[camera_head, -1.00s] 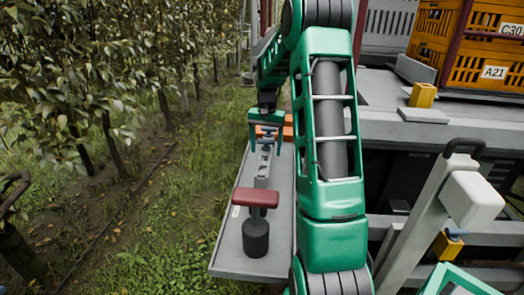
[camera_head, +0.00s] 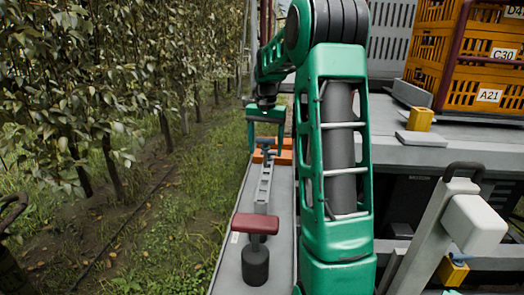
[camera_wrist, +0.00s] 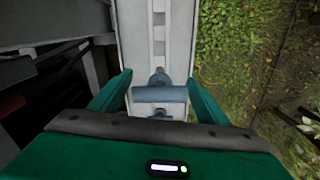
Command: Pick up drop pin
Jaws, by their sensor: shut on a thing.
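The drop pin (camera_wrist: 160,94) is a blue-grey piece with a crossbar handle. In the wrist view it lies between the two green fingers of my gripper (camera_wrist: 160,82), over a pale grey rail. My gripper is shut on its crossbar. In the head view my green gripper (camera_head: 265,145) points down at the far part of the grey platform, with the blue pin (camera_head: 266,141) between its fingers. The pin's lower end is hard to make out, so I cannot tell whether it is still seated.
Orange crates (camera_head: 482,80) stand on a deck at right. Leafy trees (camera_head: 70,90) and grass line the left.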

